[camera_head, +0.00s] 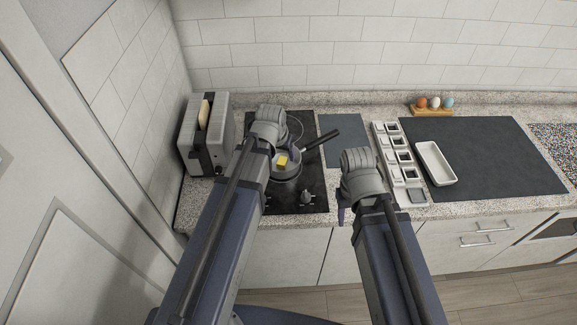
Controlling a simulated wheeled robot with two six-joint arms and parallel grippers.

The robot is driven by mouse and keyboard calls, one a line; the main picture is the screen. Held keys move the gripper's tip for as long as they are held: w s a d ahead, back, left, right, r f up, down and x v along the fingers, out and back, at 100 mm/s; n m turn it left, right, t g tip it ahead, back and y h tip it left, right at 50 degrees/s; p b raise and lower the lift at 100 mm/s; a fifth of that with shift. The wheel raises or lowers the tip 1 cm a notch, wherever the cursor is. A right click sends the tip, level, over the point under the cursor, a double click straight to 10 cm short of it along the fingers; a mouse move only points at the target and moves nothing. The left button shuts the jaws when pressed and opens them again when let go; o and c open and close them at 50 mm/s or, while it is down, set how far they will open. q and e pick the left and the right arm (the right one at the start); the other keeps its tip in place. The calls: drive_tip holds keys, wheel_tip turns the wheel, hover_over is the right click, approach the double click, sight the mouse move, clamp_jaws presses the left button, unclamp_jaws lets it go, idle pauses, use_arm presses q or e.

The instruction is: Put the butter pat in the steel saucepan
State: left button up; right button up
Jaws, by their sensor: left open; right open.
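The steel saucepan (288,174) is on the black hob, with its dark handle (321,141) pointing to the back right. The yellow butter pat (282,160) shows within the saucepan's opening; I cannot tell whether it rests on the bottom. My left gripper (270,114) is open, and its arm passes just left of the saucepan and covers part of it. My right gripper (357,163) is open and apart from the saucepan, to its right near the counter's front. The fingertips of both are largely hidden by my own wrists.
A toaster (194,136) with bread stands left of the hob (312,190). To the right are a row of small white dishes (384,142), a dark mat (490,150) with a white dish (436,163), and an egg holder (432,112) behind. The mat's right part is clear.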

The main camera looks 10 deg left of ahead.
use_arm(q)
drive_tip(key=s+d+m+g, duration=0.1)
drive_tip(key=s+d+g, duration=0.1)
drive_tip(key=s+d, duration=0.3)
drive_tip(key=s+d+f+m+g+y, duration=0.1)
drive_tip(key=s+d, duration=0.5)
drive_tip(key=s, duration=0.6)
drive_tip(key=shift+d+m+g+y, duration=0.2)
drive_tip(key=shift+m+g+y, duration=0.15)
drive_tip(key=shift+g, duration=0.25)
